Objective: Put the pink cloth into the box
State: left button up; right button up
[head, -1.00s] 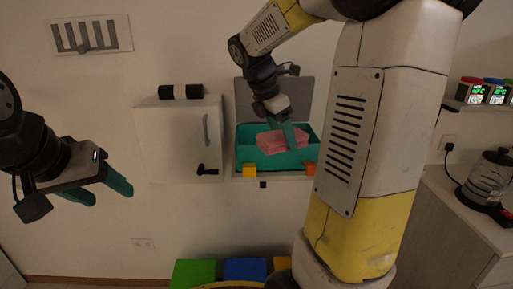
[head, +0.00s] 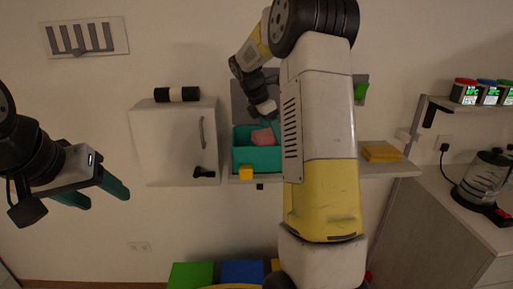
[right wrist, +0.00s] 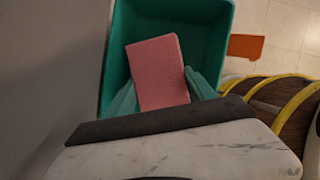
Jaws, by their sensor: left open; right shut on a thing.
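The pink cloth (head: 262,137) is at the teal box (head: 256,160) on the wall shelf. In the right wrist view the folded pink cloth (right wrist: 158,72) sits between the fingers of my right gripper (right wrist: 160,98), inside the outline of the teal box (right wrist: 228,14). My right gripper is shut on the cloth; in the head view its fingers are partly hidden by my right arm. My left gripper (head: 100,190) is open and empty at the far left, well away from the box.
A yellow block (head: 246,173) sits at the shelf's front edge before the box. A white cabinet (head: 172,140) with a black roll (head: 177,95) on it is to the left. A folded yellow cloth (head: 381,152) lies on the shelf to the right.

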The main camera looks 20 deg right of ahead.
aim_at(265, 132)
jog(key=shift+w+f, duration=0.15)
jog(key=shift+f, duration=3.05)
jog(key=shift+f, duration=0.15)
jog(key=o, duration=1.4)
jog(key=v, duration=1.2)
jog(key=s+a+m+t+y, duration=0.2)
jog(key=s+a+m, duration=0.3)
jog(key=s+m, duration=0.4)
jog(key=s+a+r+m+t+y, duration=0.1)
jog(key=s+a+m+t+y, duration=0.2)
jog(key=s, duration=1.6)
jog(key=a+m+y, duration=0.1)
jog(key=a+m, duration=0.2)
jog(key=m, duration=0.4)
jog(key=shift+s+r+t+y, duration=0.3)
jog(key=shift+s, duration=0.05)
